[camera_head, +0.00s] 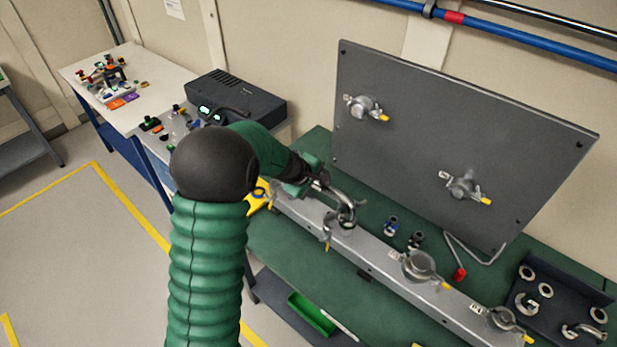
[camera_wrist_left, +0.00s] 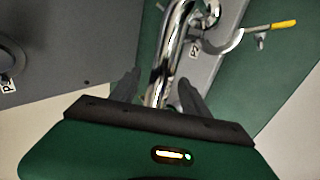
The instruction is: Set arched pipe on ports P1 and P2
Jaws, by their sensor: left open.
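The arched pipe (camera_head: 343,198) is shiny metal, and its near end comes down at a clamped port (camera_head: 347,224) on the long grey rail (camera_head: 378,258). My left gripper (camera_head: 314,182) is at the pipe's upper left part. In the left wrist view the pipe (camera_wrist_left: 172,45) runs between the two fingers of my left gripper (camera_wrist_left: 160,85), which are open around it. The pipe's far end is hidden by my gripper in the head view. My right gripper is out of view.
A dark upright panel (camera_head: 440,120) with two clamped ports stands behind the rail. More ports (camera_head: 418,265) line the rail to the right. A dark tray (camera_head: 565,290) holds rings and fittings. A red-handled tool (camera_head: 461,273) lies on the green bench. A black box (camera_head: 240,95) stands behind my arm.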

